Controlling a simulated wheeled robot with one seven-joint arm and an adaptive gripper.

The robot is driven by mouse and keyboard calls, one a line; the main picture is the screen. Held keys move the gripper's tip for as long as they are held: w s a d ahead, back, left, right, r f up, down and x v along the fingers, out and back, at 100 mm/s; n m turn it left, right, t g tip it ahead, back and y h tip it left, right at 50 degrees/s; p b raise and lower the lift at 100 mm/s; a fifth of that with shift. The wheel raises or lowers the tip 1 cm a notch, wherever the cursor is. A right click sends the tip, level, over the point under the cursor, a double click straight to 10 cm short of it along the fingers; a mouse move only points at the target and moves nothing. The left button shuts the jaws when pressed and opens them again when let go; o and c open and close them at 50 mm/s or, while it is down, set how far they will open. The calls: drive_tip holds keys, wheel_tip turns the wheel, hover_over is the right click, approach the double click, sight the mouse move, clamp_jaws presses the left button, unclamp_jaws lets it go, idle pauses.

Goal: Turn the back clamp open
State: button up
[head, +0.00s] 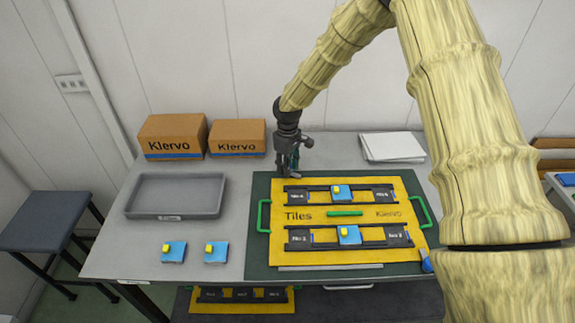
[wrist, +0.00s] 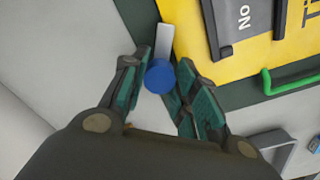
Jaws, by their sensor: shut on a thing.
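The back clamp shows in the wrist view as a round blue knob (wrist: 158,76) with a pale grey bar (wrist: 164,42). My gripper (wrist: 157,68) is shut on the blue knob, with a green-padded finger on each side. In the head view my gripper (head: 291,170) is low at the back edge of the yellow board (head: 345,216), pointing down. It hides the clamp there.
The board lies on a dark green mat (head: 258,190) and has green side handles (head: 264,216).

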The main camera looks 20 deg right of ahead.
drive_tip(key=n, duration=0.5)
drive_tip(key=shift+d+n, duration=0.1)
drive_tip(key=shift+n, duration=0.3)
idle(0.4)
drive_tip(key=o, duration=1)
drive_tip(key=shift+r, duration=0.1)
wheel_tip(320, 180, up, 12)
drive_tip(key=shift+f, duration=0.1)
